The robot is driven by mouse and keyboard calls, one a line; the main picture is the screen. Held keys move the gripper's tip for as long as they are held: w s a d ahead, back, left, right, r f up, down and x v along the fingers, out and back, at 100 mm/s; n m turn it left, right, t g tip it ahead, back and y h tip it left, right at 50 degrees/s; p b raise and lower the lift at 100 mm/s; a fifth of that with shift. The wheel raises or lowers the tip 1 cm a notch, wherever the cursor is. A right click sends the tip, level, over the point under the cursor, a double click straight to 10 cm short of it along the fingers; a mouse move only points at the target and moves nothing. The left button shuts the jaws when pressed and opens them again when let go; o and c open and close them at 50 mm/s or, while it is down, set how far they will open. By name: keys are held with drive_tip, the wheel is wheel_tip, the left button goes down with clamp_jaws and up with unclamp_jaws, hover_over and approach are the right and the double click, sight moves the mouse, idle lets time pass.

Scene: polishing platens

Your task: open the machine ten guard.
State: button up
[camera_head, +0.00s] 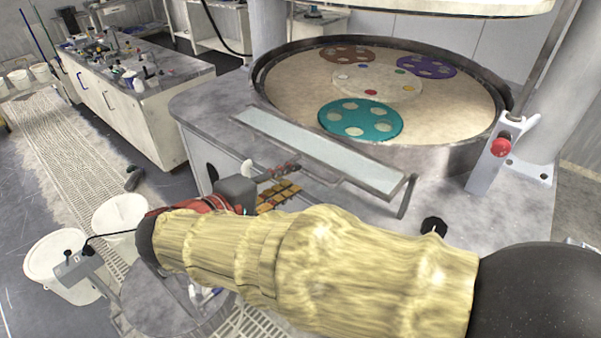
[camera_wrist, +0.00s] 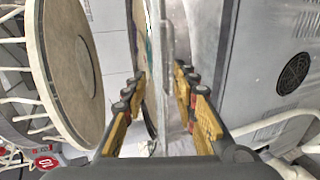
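A long, narrow, clear guard panel (camera_head: 320,150) in a grey frame runs along the front edge of the polishing machine (camera_head: 215,110). It looks tilted, with a bent bar at its right end. My sleeved arm hides the machine's lower front.
The round platen (camera_head: 285,85) holds several coloured discs, including a teal one (camera_head: 360,119). A red stop button (camera_head: 501,146) is on a post at right. White buckets (camera_head: 120,212) stand on the floor at left. A cluttered bench (camera_head: 150,72) is behind.

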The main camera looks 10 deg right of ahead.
drive_tip(key=v, duration=0.6)
drive_tip(key=shift+c, duration=0.3)
